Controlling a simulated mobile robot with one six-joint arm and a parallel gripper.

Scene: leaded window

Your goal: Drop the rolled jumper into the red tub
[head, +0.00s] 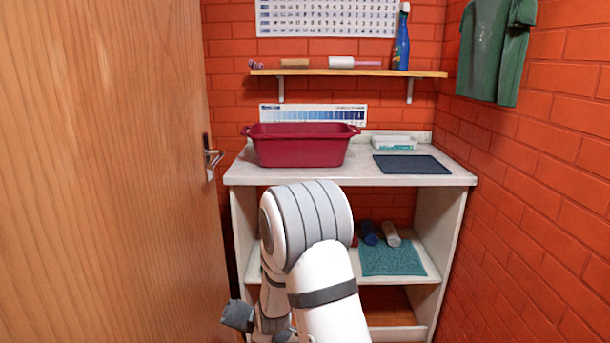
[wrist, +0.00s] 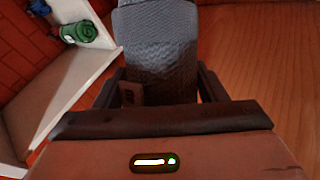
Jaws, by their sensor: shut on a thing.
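The red tub (head: 303,150) stands on the left of the worktop, with handles at both ends. My gripper (wrist: 160,92) is shut on a dark grey, knitted roll, the rolled jumper (wrist: 157,45), which sticks out beyond the fingers. In the head view the dark grey jumper (head: 237,315) shows low at the left, beside the door, well below the tub and left of the shelf unit. My arm hides most of my gripper there. The inside bottom of the tub cannot be seen.
A dark mat (head: 411,165) and a white tray (head: 394,142) lie right of the tub on the worktop (head: 300,177). Rolled cloths, one blue (head: 368,232), sit on the shelf below, by a teal towel (head: 392,258). A wooden door (head: 100,170) is close at left.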

